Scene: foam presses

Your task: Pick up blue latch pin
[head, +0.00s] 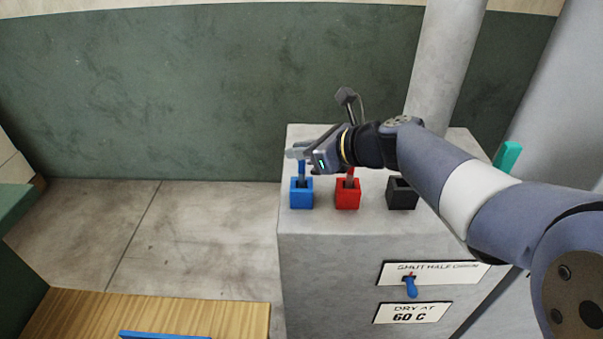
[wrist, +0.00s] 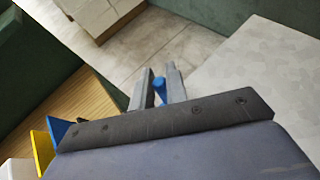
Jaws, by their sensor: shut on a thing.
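The blue latch pin (head: 302,170) stands upright at the blue square socket (head: 301,194) on top of the grey cabinet in the head view. Its lower end is hidden in the socket, so I cannot tell how deep it sits. My gripper (head: 298,152) is at the pin's top, shut on it. In the wrist view the blue pin top (wrist: 160,88) shows between the two grey fingers of my gripper (wrist: 161,86).
A red socket (head: 347,196) with a red pin and a black socket (head: 402,194) stand to the right on the grey cabinet (head: 330,250). A wooden surface (head: 240,317) lies at lower left. Floor is clear at left.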

